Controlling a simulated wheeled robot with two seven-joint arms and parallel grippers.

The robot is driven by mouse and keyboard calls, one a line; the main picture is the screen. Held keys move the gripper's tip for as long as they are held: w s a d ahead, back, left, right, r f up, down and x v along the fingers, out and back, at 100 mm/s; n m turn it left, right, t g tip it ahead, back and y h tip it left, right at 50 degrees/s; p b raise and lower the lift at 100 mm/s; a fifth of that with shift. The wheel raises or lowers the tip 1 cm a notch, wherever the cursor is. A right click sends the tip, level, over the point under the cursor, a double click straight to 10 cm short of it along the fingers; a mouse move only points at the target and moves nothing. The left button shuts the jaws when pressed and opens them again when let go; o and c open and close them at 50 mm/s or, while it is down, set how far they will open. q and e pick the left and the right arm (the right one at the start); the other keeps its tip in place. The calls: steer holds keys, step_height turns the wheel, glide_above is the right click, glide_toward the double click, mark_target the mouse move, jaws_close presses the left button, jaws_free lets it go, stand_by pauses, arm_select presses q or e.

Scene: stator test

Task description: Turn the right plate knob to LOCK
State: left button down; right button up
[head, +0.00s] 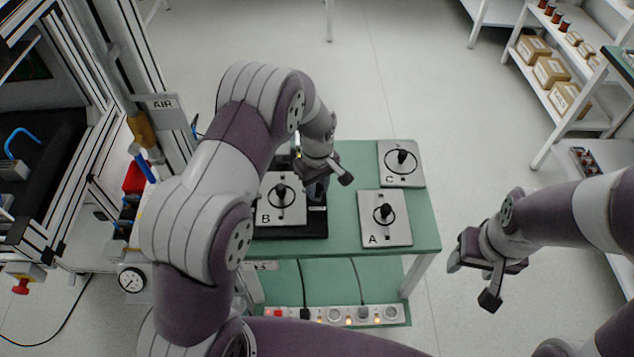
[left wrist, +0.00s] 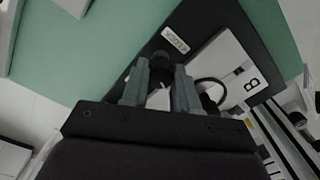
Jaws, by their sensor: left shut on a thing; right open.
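The black base (head: 300,231) lies on the green table and bears white plate B (head: 268,217); both also show in the left wrist view, the base (left wrist: 262,35) and plate B (left wrist: 225,58). My left gripper (head: 318,192) is over the base's right part, just right of plate B. In the left wrist view, my left gripper's fingers (left wrist: 160,80) are shut on a dark round knob (left wrist: 161,60), mostly hidden between them. A small white label (left wrist: 175,39) with tilted lettering lies just beyond the knob. My right gripper (head: 472,277) is open and empty, off the table's right side.
Plate A (head: 398,235) and plate C (head: 408,176), each with a black knob, lie on the green table (head: 345,160) to the right. A power strip (head: 350,314) is on the lower shelf. A machine frame stands left; shelves with boxes (head: 551,72) stand far right.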

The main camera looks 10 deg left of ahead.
mark_target(317, 187)
arm_select(q)
steer(key=shift+n, duration=1.9)
steer(key=c, duration=0.8)
jaws_free()
steer(key=shift+c, duration=0.2)
step_height(317, 187, up, 13)
steer(key=shift+b, duration=0.3)
steer(key=shift+f, duration=0.15)
